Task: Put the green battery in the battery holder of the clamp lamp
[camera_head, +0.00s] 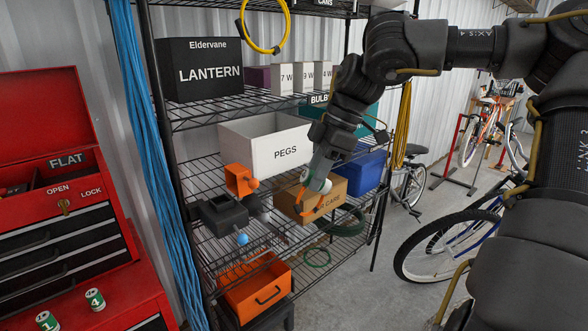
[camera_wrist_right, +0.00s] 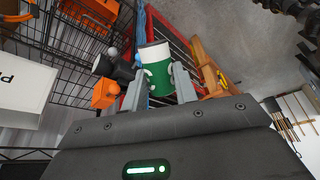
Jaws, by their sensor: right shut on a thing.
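My right gripper (camera_head: 312,186) is shut on a green battery with a white end; the battery (camera_wrist_right: 156,70) shows between the two grey fingers in the right wrist view. It is held above the shelf, in front of the cardboard box. An orange lamp-like head (camera_head: 240,180) and a dark box with an open top (camera_head: 222,213) stand on the shelf to the left of the gripper, with a blue ball (camera_head: 242,238) below. The battery and gripper are apart from the dark box. I cannot make out the inside of the holder. My left gripper is not in view.
The wire shelf (camera_head: 205,180) also holds a white pegs bin (camera_head: 262,145), a cardboard box (camera_head: 335,196) and a blue bin (camera_head: 366,172). An orange bin (camera_head: 258,290) is below. Bicycles are at right.

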